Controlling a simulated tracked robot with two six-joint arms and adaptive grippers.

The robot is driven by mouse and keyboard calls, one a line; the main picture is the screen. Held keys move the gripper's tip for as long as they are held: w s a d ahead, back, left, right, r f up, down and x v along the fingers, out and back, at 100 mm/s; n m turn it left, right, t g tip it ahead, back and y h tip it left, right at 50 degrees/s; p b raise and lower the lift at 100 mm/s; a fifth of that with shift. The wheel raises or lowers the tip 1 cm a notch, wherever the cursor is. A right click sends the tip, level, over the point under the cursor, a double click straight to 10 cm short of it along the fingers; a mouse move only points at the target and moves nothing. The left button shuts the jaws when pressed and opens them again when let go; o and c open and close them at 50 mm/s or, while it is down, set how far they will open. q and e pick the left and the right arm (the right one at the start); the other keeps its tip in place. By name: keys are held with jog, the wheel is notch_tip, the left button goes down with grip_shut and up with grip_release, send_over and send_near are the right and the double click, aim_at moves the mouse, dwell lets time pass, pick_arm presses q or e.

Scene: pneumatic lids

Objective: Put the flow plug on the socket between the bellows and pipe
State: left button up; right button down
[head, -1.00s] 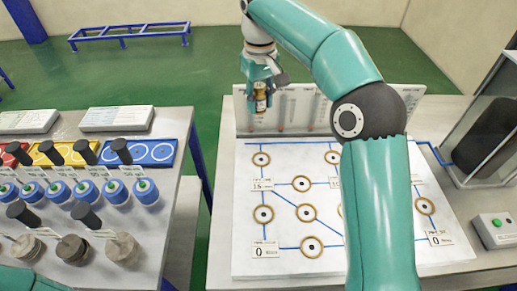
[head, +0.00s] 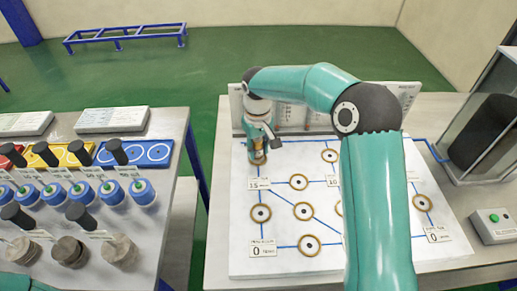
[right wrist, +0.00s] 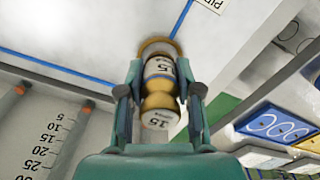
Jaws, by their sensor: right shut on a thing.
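My right gripper (head: 259,153) is shut on the flow plug (right wrist: 158,100), a small gold and white piece marked 15. In the right wrist view the plug is between the two fingers, and its far end meets a gold ring socket (right wrist: 160,44) on the white board. I cannot tell whether it is touching or fully down. In the head view this is the top left socket, mostly hidden by the gripper and plug. Other ring sockets, such as one at the lower left (head: 260,212), show empty. My left gripper is out of view.
Blue lines join the sockets on the white board (head: 235,262), with small number cards beside some. An upright scale panel (head: 300,120) stands behind. A dark cylinder (head: 485,132) in a clear case and a green-button box (head: 490,225) are at right.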

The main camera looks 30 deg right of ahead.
jog(key=shift+f, duration=0.4)
jog(key=shift+f, duration=0.15)
jog(key=c, duration=0.8)
grip_release()
notch_tip(320, 180, up, 12)
jog(key=shift+r, duration=0.15)
